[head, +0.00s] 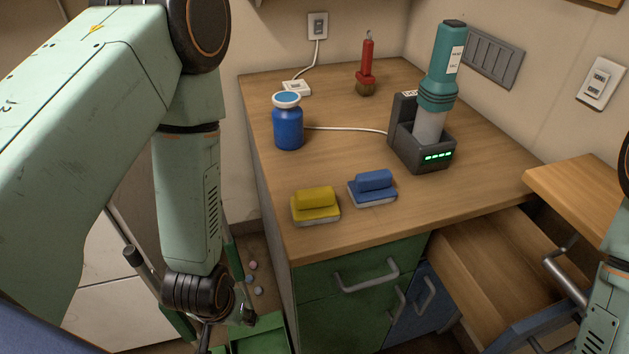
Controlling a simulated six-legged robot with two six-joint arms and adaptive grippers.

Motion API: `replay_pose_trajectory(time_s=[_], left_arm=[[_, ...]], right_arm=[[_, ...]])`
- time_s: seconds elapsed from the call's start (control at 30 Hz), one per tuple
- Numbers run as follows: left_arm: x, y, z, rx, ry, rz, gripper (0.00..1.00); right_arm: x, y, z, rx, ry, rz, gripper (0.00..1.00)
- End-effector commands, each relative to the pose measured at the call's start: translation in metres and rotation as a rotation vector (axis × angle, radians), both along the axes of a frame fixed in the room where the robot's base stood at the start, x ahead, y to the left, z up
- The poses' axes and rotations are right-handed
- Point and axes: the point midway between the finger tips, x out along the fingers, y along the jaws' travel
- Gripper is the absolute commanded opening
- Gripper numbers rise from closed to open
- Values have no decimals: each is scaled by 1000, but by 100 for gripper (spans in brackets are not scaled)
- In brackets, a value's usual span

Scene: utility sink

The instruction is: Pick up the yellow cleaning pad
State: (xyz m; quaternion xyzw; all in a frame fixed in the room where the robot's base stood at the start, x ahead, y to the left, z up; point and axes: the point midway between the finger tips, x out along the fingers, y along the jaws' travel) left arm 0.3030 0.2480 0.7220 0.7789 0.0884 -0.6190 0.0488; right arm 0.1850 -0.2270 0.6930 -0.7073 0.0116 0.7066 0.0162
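The yellow cleaning pad (315,204) lies near the front left edge of the wooden counter (340,160). It has a raised yellow grip on top and a pale lower layer. A similar blue pad (373,188) lies just to its right, apart from it. My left arm comes down at the left, and its wrist is low, left of the counter and below the pad's height in the picture. The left gripper is mostly hidden or cut off at the bottom edge, and its fingers cannot be made out. My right arm shows at the right edge; its gripper is out of view.
A blue jar (288,122), a red bottle-like item (367,68) and a teal device in a dark charging dock (421,150) stand behind the pads. A drawer (500,262) is open at the right. A green dustpan-like thing (258,336) and small bits lie on the floor.

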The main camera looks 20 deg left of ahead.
Motion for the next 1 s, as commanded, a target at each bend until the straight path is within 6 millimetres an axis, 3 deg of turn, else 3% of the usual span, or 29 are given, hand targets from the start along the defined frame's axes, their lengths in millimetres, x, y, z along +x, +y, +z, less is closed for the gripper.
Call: replay_pose_trajectory(time_s=[0.03, 0.33, 0.57, 0.8, 1.0], left_arm=[[12, 3, 24, 5, -17, 40, 51], [69, 19, 108, -13, -69, 387, 51], [109, 16, 177, -121, -79, 760, 51], [152, -15, 244, -360, -19, 1238, 51], [174, -58, 258, -587, 142, 1619, 51]], right_arm=[[0, 0, 20, 0, 0, 0, 0], [0, 0, 81, 0, 0, 0, 0], [0, 0, 128, 0, 0, 0, 0], [0, 0, 167, 0, 1, 0, 0], [0, 0, 165, 0, 0, 0, 0]])
